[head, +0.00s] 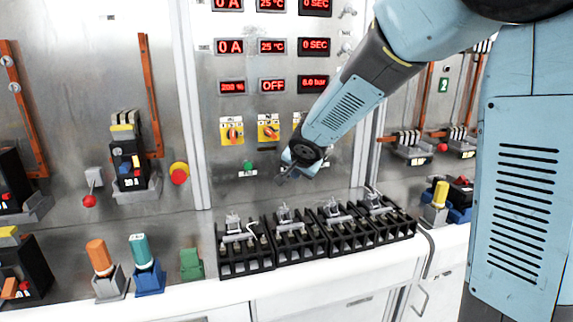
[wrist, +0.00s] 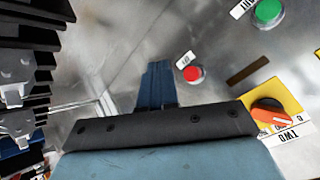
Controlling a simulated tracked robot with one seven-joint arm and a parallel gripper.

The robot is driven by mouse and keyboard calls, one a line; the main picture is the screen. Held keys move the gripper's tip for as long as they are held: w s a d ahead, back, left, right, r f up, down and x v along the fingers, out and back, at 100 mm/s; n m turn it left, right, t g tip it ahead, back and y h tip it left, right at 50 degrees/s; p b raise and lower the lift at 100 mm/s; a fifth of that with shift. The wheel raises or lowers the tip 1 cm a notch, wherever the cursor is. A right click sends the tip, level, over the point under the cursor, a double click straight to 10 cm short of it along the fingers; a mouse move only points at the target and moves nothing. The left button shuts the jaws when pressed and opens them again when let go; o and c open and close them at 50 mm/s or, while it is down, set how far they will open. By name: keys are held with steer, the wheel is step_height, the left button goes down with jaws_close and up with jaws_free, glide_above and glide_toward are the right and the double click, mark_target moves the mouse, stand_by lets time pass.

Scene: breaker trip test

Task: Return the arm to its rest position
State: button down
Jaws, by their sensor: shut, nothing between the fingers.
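My gripper (head: 284,178) is at the end of my blue arm, which reaches down from the upper right in the head view. It is in front of the metal panel, just above the row of black breaker blocks (head: 245,257) on the bench. In the wrist view my gripper (wrist: 158,68) shows as two blue fingers side by side, shut and empty. They look apart from the panel and its buttons, though the exact gap cannot be told.
A red button (wrist: 193,74), a green button (wrist: 268,12) and a yellow-plated rotary switch (wrist: 270,110) are on the panel. Orange (head: 100,256) and teal (head: 141,250) handled parts stand on the bench at left. A red-knobbed lever (head: 89,200) sticks out at left.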

stand_by(0.4)
steer(key=s+d+r+n+g+h, duration=0.1)
steer(key=s+d+r, duration=0.3)
steer(key=s+d, duration=0.4)
steer(key=s+d+r+h, duration=0.1)
steer(key=s+d+r, duration=0.3)
steer(key=d, duration=0.5)
steer(key=s+d+n+g, duration=0.2)
steer(key=s+d+n, duration=0.1)
steer(key=s, duration=1.7)
steer(key=shift+d+n, duration=0.2)
steer(key=shift+n, duration=0.5)
steer(key=shift+f, duration=0.1)
